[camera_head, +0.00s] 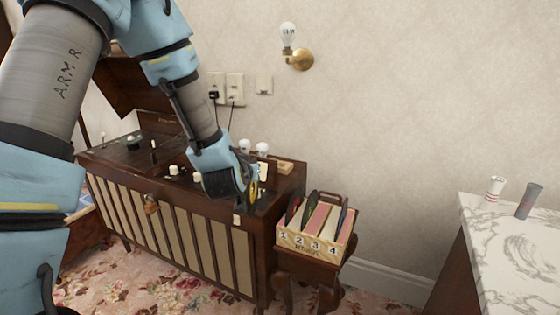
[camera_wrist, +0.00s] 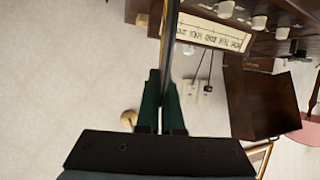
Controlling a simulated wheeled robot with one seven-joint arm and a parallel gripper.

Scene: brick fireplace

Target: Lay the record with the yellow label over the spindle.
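My gripper (camera_head: 247,200) is over the right end of the wooden record console, in the head view. It is shut on a thin dark record with a yellow label (camera_head: 254,191), held on edge. In the wrist view the two green fingers (camera_wrist: 160,85) close on the record, which shows edge-on as a narrow dark strip (camera_wrist: 169,35). The console (camera_head: 175,215) has its lid raised at the left. A small upright post (camera_head: 153,146) stands on its top toward the left; I cannot tell whether it is the spindle. My arm covers part of the console top.
A record crate (camera_head: 295,241) numbered 1 to 4 holds several records on a small stand right of the console. White knobs and bulbs sit on the console top. A marble-topped table (camera_head: 510,240) with two cups is at the far right. A wall lamp (camera_head: 297,55) is above.

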